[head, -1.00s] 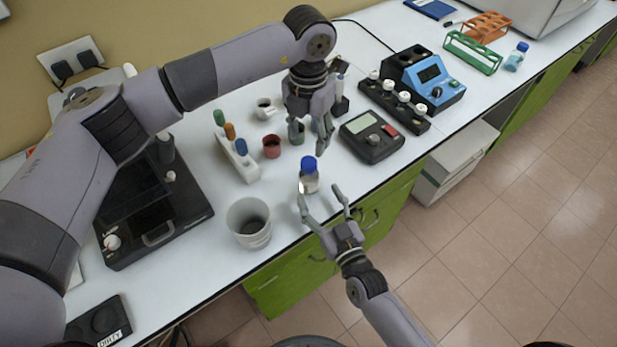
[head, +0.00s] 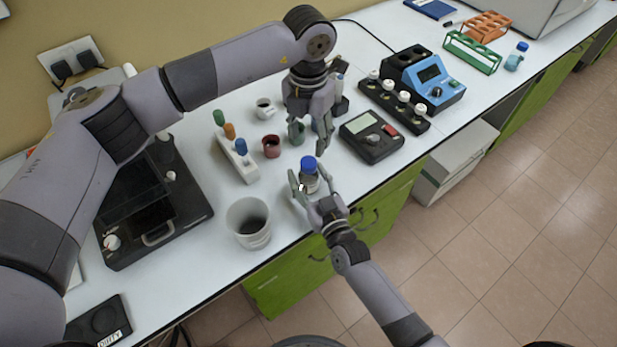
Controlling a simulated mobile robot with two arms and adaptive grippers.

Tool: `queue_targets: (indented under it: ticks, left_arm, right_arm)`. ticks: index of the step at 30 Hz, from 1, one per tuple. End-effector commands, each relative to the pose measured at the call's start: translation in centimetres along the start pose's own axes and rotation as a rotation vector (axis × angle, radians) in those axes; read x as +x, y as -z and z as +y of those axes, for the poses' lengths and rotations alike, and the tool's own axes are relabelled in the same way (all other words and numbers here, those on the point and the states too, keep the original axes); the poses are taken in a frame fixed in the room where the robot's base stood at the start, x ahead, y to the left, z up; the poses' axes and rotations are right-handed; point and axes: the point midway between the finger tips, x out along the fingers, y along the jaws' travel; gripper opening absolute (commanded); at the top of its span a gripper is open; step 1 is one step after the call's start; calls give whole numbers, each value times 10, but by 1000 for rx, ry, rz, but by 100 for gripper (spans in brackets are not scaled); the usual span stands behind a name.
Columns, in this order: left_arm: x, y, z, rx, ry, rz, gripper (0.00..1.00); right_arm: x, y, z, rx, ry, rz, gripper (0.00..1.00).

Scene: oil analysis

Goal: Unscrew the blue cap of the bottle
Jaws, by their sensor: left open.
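The bottle (head: 310,184) is small and clear with a blue cap (head: 308,164). It stands upright near the front edge of the bench. My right gripper (head: 309,180) reaches in from the front edge, with one finger on each side of the bottle's body below the cap. I cannot tell whether the fingers press on the glass. My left gripper (head: 308,139) points down, open and empty, above and a little behind the cap, apart from it.
A white beaker (head: 243,209) stands left of the bottle. A black meter (head: 371,136) is at the right.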

Motion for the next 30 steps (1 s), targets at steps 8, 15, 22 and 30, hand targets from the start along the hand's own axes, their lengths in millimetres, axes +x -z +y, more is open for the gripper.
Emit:
queue_targets:
  ticks: [8,15,22,30]
  left_arm:
    - [0,0,0,0,0,0,47]
    - [0,0,0,0,0,0,47]
    - [0,0,0,0,0,0,47]
    - [0,0,0,5,0,0,47]
  right_arm:
    - [0,0,0,0,0,0,32]
    - [0,0,0,0,0,0,16]
    - [0,0,0,0,0,0,1]
    - [0,0,0,0,0,0,0]
